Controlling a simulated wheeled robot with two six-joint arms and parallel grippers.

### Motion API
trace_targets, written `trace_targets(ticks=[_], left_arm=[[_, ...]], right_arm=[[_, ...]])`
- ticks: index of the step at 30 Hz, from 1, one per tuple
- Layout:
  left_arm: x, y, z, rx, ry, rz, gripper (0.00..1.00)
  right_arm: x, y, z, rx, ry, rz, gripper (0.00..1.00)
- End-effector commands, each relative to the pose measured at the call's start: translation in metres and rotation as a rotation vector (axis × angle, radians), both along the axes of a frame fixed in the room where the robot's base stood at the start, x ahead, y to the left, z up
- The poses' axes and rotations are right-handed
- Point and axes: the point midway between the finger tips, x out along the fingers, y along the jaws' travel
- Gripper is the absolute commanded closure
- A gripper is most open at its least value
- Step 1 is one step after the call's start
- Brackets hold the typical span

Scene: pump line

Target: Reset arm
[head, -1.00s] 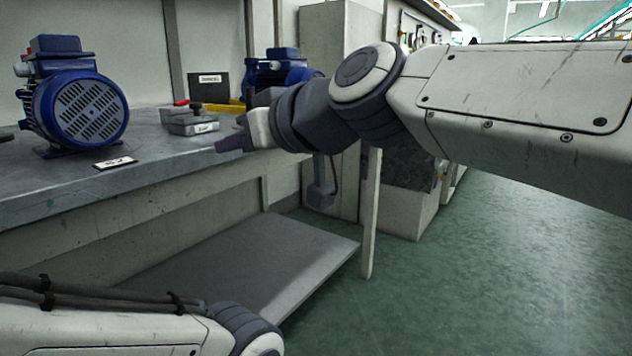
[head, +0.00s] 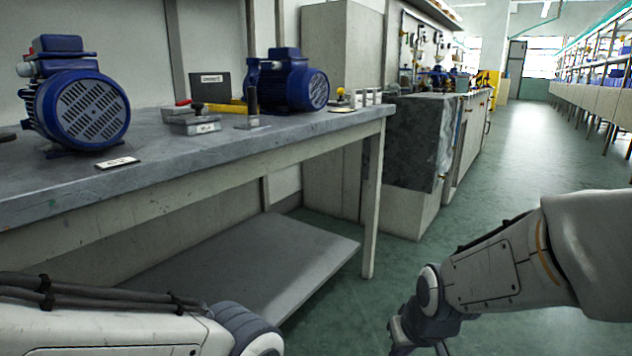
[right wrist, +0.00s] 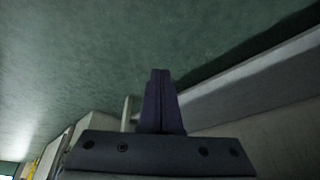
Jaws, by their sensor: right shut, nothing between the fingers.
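My right arm reaches in from the right in the head view, low over the floor, with its wrist at the bottom edge; its fingertips are out of that frame. In the right wrist view my right gripper (right wrist: 160,74) is shut, its fingers together and empty, with green floor beyond it. My left arm lies across the bottom left of the head view; its gripper is not in the frame.
A workbench (head: 200,160) at the left holds two blue motors (head: 82,108) (head: 292,80), a grey block (head: 193,124) and small labels. A lower shelf (head: 250,265) juts out beneath. The floor (head: 530,150) at the right is open.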

Motion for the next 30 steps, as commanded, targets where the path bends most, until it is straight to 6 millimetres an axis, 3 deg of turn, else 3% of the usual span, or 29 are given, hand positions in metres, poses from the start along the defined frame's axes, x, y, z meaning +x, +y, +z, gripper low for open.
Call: trace_targets(ticks=[6,8,9,20,30], left_arm=[[0.000,0.000,0.000,0.000,0.000,0.000,0.12],[0.000,0.000,0.005,0.001,0.001,0.000,0.12],[0.000,0.000,0.015,0.001,0.001,0.000,0.12],[0.000,0.000,0.071,0.000,0.000,0.000,0.12],[0.000,0.000,0.151,0.000,0.000,0.000,0.12]], right_arm=[[-0.043,-0.034,-0.039,-0.037,0.127,-0.094,1.00],[-0.052,-0.036,-0.038,-0.044,0.149,-0.102,1.00],[-0.052,-0.027,-0.024,-0.043,0.146,-0.073,1.00],[-0.083,0.030,0.052,-0.047,0.195,0.129,1.00],[-0.151,0.088,0.157,-0.066,0.273,0.424,1.00]])
